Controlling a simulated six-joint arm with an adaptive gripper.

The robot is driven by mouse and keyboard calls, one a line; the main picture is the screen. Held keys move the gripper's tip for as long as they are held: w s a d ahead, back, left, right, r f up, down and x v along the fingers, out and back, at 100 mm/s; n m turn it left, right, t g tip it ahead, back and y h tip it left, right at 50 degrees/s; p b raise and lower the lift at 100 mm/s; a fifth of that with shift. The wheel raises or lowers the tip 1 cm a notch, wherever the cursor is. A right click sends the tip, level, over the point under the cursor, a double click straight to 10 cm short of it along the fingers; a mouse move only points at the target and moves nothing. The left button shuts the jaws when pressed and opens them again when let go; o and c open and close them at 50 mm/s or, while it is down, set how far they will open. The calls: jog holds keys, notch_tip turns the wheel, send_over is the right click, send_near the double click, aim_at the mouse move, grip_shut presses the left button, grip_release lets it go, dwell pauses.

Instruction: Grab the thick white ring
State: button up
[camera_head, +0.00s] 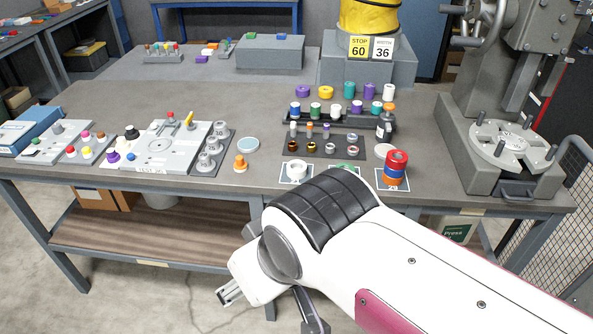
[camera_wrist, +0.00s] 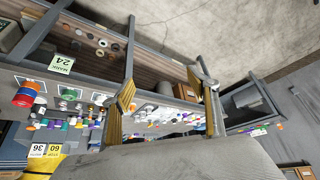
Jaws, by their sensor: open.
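The thick white ring (camera_head: 296,170) lies on a printed white card near the front edge of the grey workbench, just beyond my arm. In the wrist view a small white ring (camera_wrist: 99,98) shows on a card, left of my fingers. My gripper (camera_wrist: 167,88) is open, with its two fingers spread apart and nothing between them. In the head view my gripper (camera_head: 271,306) hangs low in front of the bench, partly hidden by my own wrist, well apart from the ring.
Right of the ring, a green piece (camera_head: 346,168) lies on a card, and a red, blue and orange stack (camera_head: 395,168) stands on another. Behind is a dark tray (camera_head: 312,153) of small rings. A pale blue disc (camera_head: 248,145) and orange piece (camera_head: 240,162) lie left.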

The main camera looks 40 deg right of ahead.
jog(key=shift+w, duration=0.1)
jog(key=w+d+f+m+t+h, duration=0.1)
jog(key=w+d, duration=0.3)
jog(key=w, duration=0.3)
jog(key=w+d+f+t+h, duration=0.1)
jog(key=w+d, duration=0.2)
jog(key=w, duration=0.5)
jog(key=m+t+h, duration=0.1)
jog(key=t+h, duration=0.1)
jog(key=t, duration=0.4)
send_over(300, 175)
jog(key=a, duration=1)
notch_tip(300, 175, down, 9)
jog(key=s+d+f+m+t+h, duration=0.2)
jog(key=s+d+f, duration=0.2)
jog(key=d+f, duration=0.2)
jog(key=shift+s+d+f+m+h, duration=0.15)
jog(key=shift+d+f+m+h, duration=0.2)
jog(key=shift+d, duration=0.5)
jog(key=shift+t, duration=0.3)
jog(key=shift+x, duration=1.35)
